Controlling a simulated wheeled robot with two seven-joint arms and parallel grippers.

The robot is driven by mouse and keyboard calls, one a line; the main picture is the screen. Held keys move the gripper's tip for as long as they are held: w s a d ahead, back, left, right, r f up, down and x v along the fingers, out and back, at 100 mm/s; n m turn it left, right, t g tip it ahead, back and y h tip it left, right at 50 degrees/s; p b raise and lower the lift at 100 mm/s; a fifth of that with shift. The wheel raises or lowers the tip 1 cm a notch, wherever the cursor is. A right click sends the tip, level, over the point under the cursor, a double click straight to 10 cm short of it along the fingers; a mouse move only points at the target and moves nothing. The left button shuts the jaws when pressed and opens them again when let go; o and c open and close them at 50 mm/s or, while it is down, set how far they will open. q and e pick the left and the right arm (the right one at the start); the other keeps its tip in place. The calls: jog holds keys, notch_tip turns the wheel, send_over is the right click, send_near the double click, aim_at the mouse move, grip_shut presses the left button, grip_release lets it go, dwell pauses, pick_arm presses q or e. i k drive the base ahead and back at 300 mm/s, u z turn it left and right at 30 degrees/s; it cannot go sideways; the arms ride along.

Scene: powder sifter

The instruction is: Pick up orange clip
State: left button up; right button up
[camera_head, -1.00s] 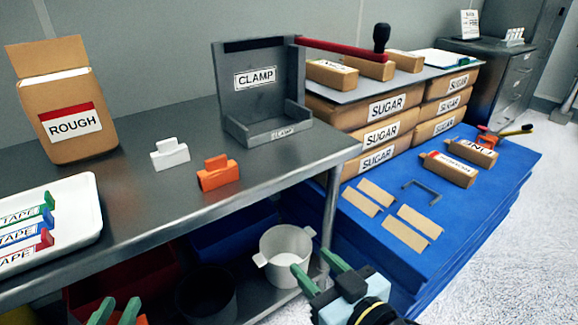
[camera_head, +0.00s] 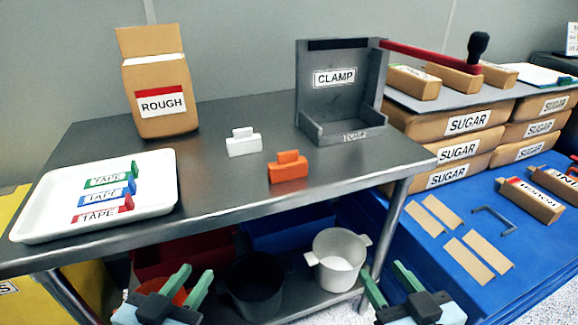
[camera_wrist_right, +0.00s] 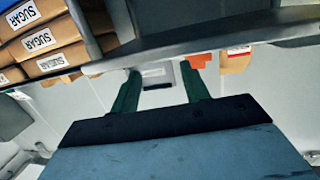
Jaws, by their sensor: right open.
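The orange clip (camera_head: 288,170) stands on the dark metal table, near its front edge and right of the white clip (camera_head: 243,143). An orange shape in the right wrist view (camera_wrist_right: 201,61) looks like the same clip, small and upside down. My right gripper (camera_head: 385,270) is open and empty, low in front of the table and below its top. Its two green fingers also show in the right wrist view (camera_wrist_right: 162,88). My left gripper (camera_head: 195,273) has its green fingers apart with nothing between them, also low in front of the table.
The grey clamp stand (camera_head: 340,100) is behind and right of the orange clip. A white tray (camera_head: 40,225) with tape pieces lies left, and the ROUGH bag (camera_head: 163,112) stands behind. The table edge overhangs a shelf with a white pot (camera_head: 337,262). Table surface around the clip is clear.

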aim_at(288, 166)
jog(key=u, duration=2.65)
jog(key=k, duration=1.1)
jog(key=z, duration=1)
jog(key=i, duration=0.55)
jog(key=u, duration=0.1)
